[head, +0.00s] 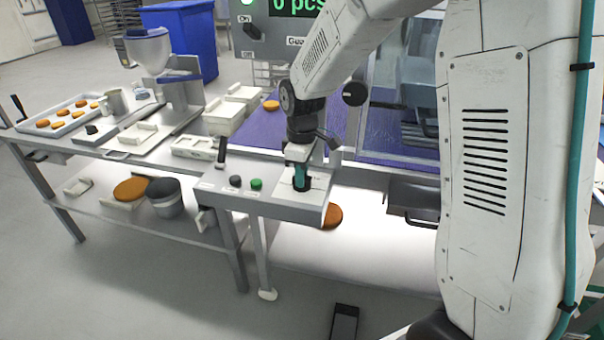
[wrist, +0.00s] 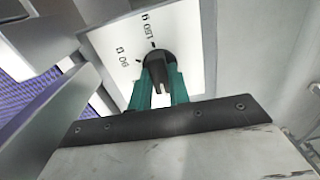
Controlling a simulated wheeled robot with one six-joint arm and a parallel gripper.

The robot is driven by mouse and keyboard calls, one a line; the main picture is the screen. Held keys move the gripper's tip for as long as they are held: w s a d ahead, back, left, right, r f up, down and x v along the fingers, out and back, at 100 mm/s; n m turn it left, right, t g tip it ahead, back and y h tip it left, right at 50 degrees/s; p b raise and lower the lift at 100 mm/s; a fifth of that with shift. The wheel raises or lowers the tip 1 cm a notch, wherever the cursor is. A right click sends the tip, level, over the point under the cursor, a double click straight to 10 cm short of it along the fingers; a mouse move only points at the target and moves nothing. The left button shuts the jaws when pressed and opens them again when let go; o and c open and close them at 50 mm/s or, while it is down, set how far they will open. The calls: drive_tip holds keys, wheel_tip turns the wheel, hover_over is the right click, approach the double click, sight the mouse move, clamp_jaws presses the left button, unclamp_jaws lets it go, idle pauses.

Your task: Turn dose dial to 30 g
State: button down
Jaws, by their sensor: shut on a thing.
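The dose dial is a black round knob (wrist: 159,62) with a raised grip bar, on a white scale plate (wrist: 198,30). In the wrist view the plate shows marks reading "90 g" and "150 g"; a 30 g mark is not visible. My gripper (wrist: 160,86) has teal fingers on either side of the knob's grip bar, shut on it. In the head view my gripper (head: 300,172) points down onto the dial at the right end of the grey control panel (head: 262,204). The dial is mostly hidden there, and its exact setting cannot be read.
On the panel left of the dial are a green button (head: 256,184), a black button (head: 235,181) and an upright lever (head: 221,150). A display box (head: 277,30) reads "0 pcs" above. Trays and a hopper (head: 150,52) stand on the table at left.

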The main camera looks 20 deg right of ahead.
drive_tip(key=m, duration=0.6)
drive_tip(key=shift+m, duration=2.7)
drive_tip(key=c, duration=1.3)
unclamp_jaws()
drive_tip(key=shift+r, duration=0.1)
wheel_tip(320, 180, up, 8)
drive_tip(key=shift+f, duration=0.15)
